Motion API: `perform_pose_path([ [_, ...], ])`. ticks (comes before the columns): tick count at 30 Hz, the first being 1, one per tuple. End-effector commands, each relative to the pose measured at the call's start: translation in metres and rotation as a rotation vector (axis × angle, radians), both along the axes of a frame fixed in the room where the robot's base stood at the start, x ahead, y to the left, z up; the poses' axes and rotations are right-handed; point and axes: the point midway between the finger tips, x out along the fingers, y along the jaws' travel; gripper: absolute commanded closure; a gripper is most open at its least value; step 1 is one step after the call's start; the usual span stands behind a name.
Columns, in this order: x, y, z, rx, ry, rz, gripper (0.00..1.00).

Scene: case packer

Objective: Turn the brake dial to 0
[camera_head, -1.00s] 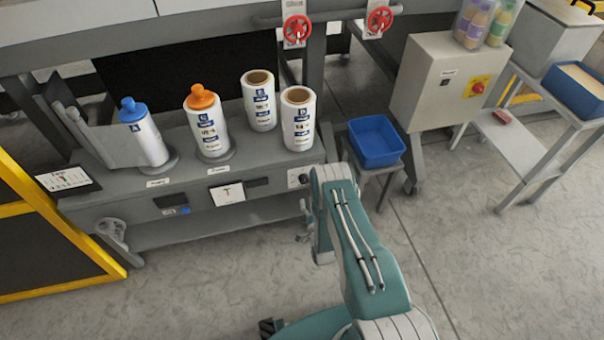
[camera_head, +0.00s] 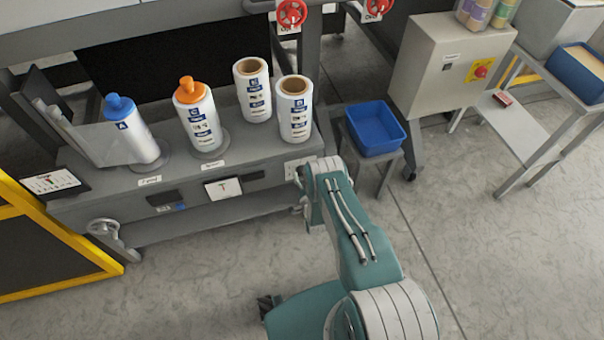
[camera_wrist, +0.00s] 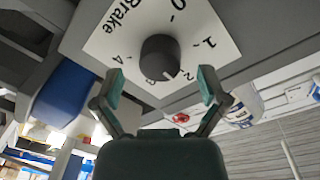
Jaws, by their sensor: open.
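The brake dial (camera_wrist: 160,55) is a dark round knob on a white plate marked "Brake" (camera_wrist: 125,25) in the wrist view. Numbers 0 to 4 surround it, and 0 is at the top of the picture. A short light mark on the knob's lower edge points between 2 and 3. My gripper (camera_wrist: 160,74) is open, one finger on each side of the knob's lower part, with gaps between fingers and knob. I cannot tell how far the fingertips are from the plate. In the head view my arm's end hides the dial at the bench's right front.
A blue bin (camera_head: 374,130) stands on a low stand right of the bench (camera_head: 100,208). The floor (camera_head: 480,270) at right is clear.

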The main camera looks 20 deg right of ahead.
Motion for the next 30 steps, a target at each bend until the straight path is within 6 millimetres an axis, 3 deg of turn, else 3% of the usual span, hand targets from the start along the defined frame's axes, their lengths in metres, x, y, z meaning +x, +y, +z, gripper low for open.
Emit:
perform_pose_path([
  [6, 0.019, -0.001, 0.000, 0.000, 0.000, 0.000, 0.08],
  [14, 0.021, -0.001, 0.000, 0.000, 0.001, 0.000, 0.08],
  [15, 0.021, -0.001, 0.000, 0.000, 0.001, 0.000, 0.12],
  [20, 0.021, -0.001, 0.000, 0.000, 0.001, 0.000, 0.83],
  [21, 0.021, -0.001, 0.000, 0.000, 0.001, 0.000, 0.90],
  [30, 0.022, -0.002, -0.001, -0.013, 0.002, -0.001, 0.90],
])
